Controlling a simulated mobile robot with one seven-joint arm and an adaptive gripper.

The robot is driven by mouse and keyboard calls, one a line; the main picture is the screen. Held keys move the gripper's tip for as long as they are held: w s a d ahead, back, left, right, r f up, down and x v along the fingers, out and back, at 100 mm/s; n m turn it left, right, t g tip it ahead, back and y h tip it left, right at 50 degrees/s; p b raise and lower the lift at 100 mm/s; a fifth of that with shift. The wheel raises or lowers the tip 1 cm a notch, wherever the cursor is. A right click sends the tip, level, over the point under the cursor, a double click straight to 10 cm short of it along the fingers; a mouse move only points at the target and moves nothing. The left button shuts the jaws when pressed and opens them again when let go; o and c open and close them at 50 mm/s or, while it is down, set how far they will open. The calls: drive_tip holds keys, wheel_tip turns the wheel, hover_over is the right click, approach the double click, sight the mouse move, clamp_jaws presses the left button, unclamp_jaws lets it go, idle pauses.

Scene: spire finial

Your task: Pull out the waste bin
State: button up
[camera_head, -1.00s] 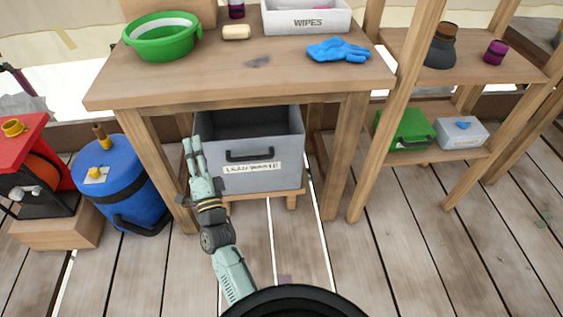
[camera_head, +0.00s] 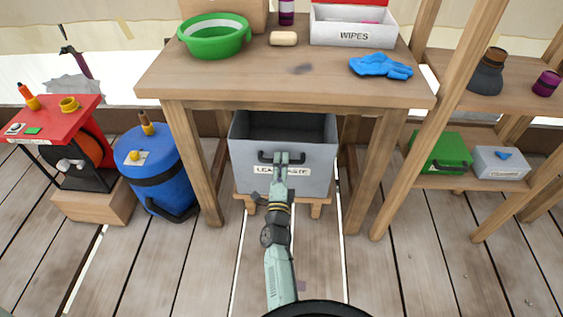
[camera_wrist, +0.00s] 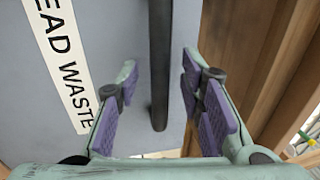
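The waste bin (camera_head: 312,180) is a grey open-topped box under the wooden table. A white label (camera_head: 265,170), reading LEAD WASTE, and a black bar handle (camera_head: 266,157) are on its front. My gripper (camera_head: 281,160) is in front of the bin at the handle and covers part of the handle and label. In the wrist view, my gripper (camera_wrist: 160,75) has its fingers apart. The handle (camera_wrist: 160,60) shows between them, with gaps on both sides.
The bin sits on a low wooden support (camera_head: 314,201) between the table legs (camera_head: 195,165). A blue drum (camera_head: 152,170) stands left of the table. A shelf unit (camera_head: 470,183) with a green case (camera_head: 440,150) is at right. The plank floor in front is clear.

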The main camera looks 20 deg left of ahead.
drive_tip(key=shift+w+a+r, duration=0.1)
drive_tip(key=shift+w+a, duration=0.05)
drive_tip(key=shift+w, duration=0.4)
clamp_jaws()
idle(0.5)
